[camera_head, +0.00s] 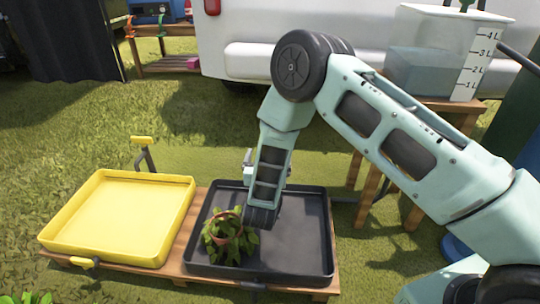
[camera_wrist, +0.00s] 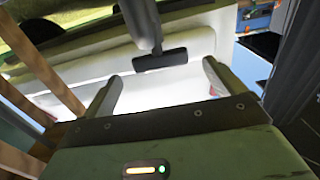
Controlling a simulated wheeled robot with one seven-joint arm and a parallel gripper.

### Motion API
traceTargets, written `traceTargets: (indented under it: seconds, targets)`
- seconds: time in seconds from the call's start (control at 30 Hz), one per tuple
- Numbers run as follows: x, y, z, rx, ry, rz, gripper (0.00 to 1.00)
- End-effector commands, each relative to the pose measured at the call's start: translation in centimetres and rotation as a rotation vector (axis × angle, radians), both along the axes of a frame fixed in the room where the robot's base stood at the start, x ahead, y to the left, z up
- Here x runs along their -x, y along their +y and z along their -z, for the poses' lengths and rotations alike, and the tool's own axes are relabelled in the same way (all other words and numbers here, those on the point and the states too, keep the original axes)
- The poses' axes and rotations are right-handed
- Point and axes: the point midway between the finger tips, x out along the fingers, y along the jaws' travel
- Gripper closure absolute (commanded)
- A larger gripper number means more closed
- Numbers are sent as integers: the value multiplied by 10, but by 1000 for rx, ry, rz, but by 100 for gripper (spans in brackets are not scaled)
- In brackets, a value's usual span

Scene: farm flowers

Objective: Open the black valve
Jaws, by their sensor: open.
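The black valve (camera_wrist: 161,60) shows in the wrist view as a dark T-shaped handle on a dark stem. It lies ahead of my gripper (camera_wrist: 162,78), between the lines of its two fingers, which are apart with nothing held. A gap to the handle appears to remain, but contact is hard to judge. In the head view my arm covers the area behind the black tray (camera_head: 305,232), so the black valve and my fingers cannot be made out there. A yellow valve handle (camera_head: 142,140) stands behind the yellow tray (camera_head: 120,215).
A marked water tank (camera_head: 445,55) rests on a wooden table (camera_head: 360,170) at right. A white vehicle (camera_head: 235,35) is behind. Grass is open at left.

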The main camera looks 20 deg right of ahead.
Motion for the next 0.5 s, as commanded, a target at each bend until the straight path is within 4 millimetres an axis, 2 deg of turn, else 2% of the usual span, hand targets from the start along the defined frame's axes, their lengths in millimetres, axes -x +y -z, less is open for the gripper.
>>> traceTargets:
  seconds: [0.03,0.2,0.5]
  targets:
    - [-10,-4,5,-2,-3,3,5]
    - [-34,-14,4,-1,-2,2,5]
    - [-49,-20,0,0,0,0,5]
